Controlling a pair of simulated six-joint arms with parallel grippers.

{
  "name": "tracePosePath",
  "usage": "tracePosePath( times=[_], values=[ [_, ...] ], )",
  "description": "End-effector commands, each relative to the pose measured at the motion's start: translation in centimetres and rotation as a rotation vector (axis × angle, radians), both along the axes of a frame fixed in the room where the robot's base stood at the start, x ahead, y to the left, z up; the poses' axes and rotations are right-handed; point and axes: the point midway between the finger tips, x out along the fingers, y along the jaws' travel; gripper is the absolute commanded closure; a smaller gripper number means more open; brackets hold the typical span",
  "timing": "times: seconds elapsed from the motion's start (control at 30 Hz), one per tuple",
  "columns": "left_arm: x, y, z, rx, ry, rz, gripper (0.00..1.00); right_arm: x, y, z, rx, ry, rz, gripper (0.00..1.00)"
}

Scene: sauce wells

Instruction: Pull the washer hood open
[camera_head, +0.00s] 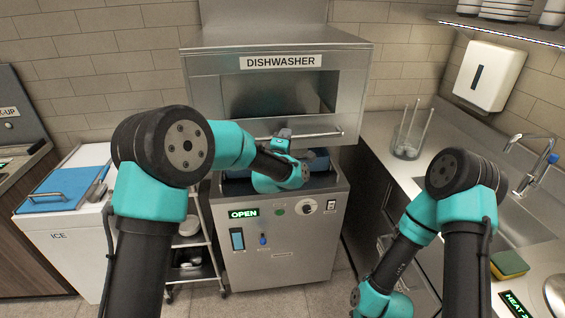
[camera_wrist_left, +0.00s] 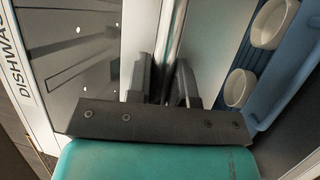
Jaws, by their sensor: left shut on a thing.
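The steel washer hood (camera_head: 350,85), labelled DISHWASHER, stands raised over the washer base (camera_head: 300,255), with a gap between its lower edge and the base. Its horizontal bar handle (camera_head: 326,134) runs along the lower front. My left gripper (camera_head: 284,134) is at this handle. In the left wrist view, the two dark fingers (camera_wrist_left: 165,80) are shut around the bar (camera_wrist_left: 170,35). The base's display reads OPEN. My right arm is at the lower right of the head view, and its fingertips are not visible.
A blue rack (camera_wrist_left: 258,88) with white cups (camera_wrist_left: 240,88) sits under the hood. A wire cart (camera_head: 190,240) and an ice bin (camera_head: 65,235) stand left. A steel counter (camera_head: 395,170) with sink and tap (camera_head: 535,165) is right.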

Motion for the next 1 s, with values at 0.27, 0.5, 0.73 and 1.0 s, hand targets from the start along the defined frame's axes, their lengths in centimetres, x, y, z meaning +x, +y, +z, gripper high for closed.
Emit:
tracePosePath(
  times=[0.27, 0.5, 0.73, 1.0],
  values=[
    [0.0, 0.1, 8.9, -0.005, -0.008, 0.002, 1.00, 0.0, 0.0, 0.0, 0.000, 0.000, 0.000, 0.57],
    [0.0, 0.0, 12.2, -0.002, -0.005, 0.000, 1.00, 0.0, 0.0, 0.0, 0.000, 0.000, 0.000, 0.57],
    [0.1, 0.0, 12.8, -0.002, -0.002, 0.002, 1.00, 0.0, 0.0, 0.0, 0.000, 0.000, 0.000, 0.57],
    [0.1, 0.0, 12.7, -0.002, -0.002, 0.002, 0.74, 0.0, 0.0, 0.0, 0.000, 0.000, 0.000, 0.57]
  ],
)
